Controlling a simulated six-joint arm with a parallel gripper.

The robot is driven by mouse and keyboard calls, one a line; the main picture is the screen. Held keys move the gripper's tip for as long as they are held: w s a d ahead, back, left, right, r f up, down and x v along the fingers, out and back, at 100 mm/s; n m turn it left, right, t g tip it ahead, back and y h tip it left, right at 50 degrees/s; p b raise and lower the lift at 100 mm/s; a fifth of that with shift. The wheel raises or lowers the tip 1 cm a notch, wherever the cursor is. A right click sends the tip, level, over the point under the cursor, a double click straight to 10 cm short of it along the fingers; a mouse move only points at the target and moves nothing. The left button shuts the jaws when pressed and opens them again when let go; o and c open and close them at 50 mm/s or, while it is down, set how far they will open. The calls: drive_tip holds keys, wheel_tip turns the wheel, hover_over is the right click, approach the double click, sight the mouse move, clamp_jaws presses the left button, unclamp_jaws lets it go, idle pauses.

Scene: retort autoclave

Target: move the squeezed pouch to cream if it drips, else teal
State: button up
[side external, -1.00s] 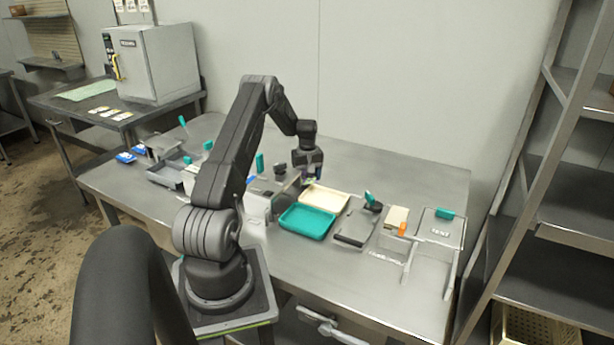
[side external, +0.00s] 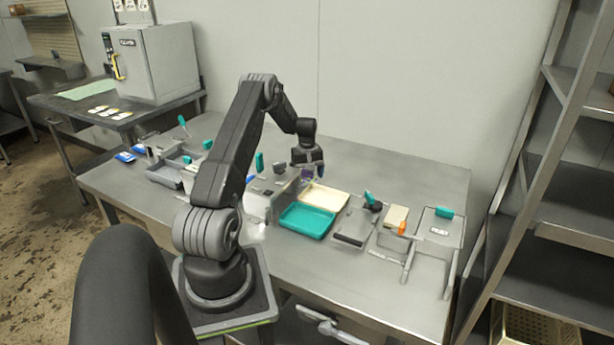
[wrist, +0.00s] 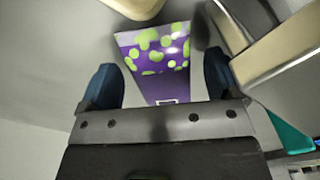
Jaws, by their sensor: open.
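A purple pouch with lime-green spots (wrist: 155,60) lies between my two blue fingertips in the wrist view, with a gap on each side. In the side view only a small purple bit of the pouch (side external: 306,174) shows below my gripper (side external: 307,165). My gripper (wrist: 162,84) is open. I cannot tell what holds the pouch up, and I see no drip at this size. The cream tray (side external: 343,192) is just right of the pouch. The teal tray (side external: 306,235) is in front of the cream one. Both trays look empty in the side view.
A grey metal fixture (side external: 258,203) stands left of the trays. A grey plate with a dark strip (side external: 350,238), a tan block (side external: 396,216) and an orange piece (side external: 402,228) are to the right.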

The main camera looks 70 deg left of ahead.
sight(307, 175)
wheel_tip(307, 175, up, 11)
drive_tip(key=w+d+r+m, duration=0.4)
drive_tip(key=w+d+r, duration=0.2)
drive_tip(key=d+r, duration=0.45)
drive_tip(key=s+d+r+m+t, duration=0.1)
drive_tip(key=s+d+r+m, duration=0.1)
drive_tip(key=d, duration=0.8)
drive_tip(key=s+d+r+m+t, duration=0.1)
drive_tip(key=d+r+m, duration=0.3)
drive_tip(key=d, duration=0.6)
drive_tip(key=s+d+r+m+t+y, duration=0.1)
drive_tip(key=s+d+r+m, duration=0.2)
drive_tip(key=d, duration=0.7)
drive_tip(key=shift+s+d+r+t, duration=0.2)
drive_tip(key=shift+s+r+t, duration=0.1)
drive_tip(key=shift+s+t, duration=0.1)
drive_tip(key=shift+o, duration=0.4)
drive_tip(key=s+d+f+m+t+h, duration=0.1)
drive_tip(key=s+d+f+m, duration=0.1)
drive_tip(key=s+d+m, duration=0.3)
drive_tip(key=s+d, duration=0.3)
drive_tip(key=s, duration=0.2)
drive_tip(key=shift+d+t, duration=0.35)
drive_tip(key=shift+t, duration=0.05)
drive_tip(key=shift+f, duration=0.1)
drive_tip(key=shift+w, duration=0.1)
